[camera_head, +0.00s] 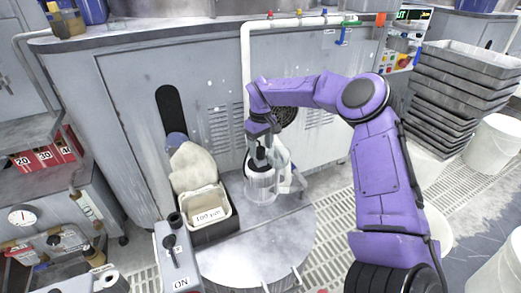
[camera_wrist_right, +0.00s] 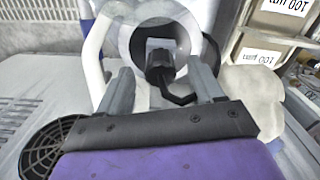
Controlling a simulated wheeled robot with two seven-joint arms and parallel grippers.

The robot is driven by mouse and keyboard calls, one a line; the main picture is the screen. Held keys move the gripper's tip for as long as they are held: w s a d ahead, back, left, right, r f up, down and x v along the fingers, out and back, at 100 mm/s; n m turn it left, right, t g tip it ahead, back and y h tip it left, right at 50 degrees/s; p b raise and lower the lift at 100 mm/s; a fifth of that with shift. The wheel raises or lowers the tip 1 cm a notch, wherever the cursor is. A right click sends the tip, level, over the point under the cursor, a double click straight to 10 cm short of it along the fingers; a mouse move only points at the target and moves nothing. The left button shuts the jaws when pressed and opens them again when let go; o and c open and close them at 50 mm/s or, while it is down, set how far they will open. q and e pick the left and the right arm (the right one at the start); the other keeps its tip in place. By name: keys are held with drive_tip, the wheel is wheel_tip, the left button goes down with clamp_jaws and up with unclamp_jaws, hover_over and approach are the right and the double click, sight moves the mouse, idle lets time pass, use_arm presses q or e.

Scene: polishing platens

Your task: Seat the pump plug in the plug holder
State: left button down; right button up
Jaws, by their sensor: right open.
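A black plug (camera_wrist_right: 160,62) with a bent black cable (camera_wrist_right: 180,97) shows between and beyond the fingertips, in front of a round dark opening with a pale rim (camera_wrist_right: 118,35). The fingers do not visibly close on the plug. I cannot tell whether the plug is seated, or which part is the plug holder. My left gripper is not in view.
A white tub (camera_head: 203,212) with a label stands left of the cylinder, beside a pale bag (camera_head: 193,165). A grey cabinet (camera_head: 130,95) rises behind. Stacked grey trays (camera_head: 465,80) and a white bucket (camera_head: 490,140) stand at right. The front of the platen is mostly clear.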

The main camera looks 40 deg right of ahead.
sight(261, 148)
wheel_tip(261, 148, up, 8)
drive_tip(key=shift+r+p, duration=0.25)
drive_tip(key=shift+p, duration=0.4)
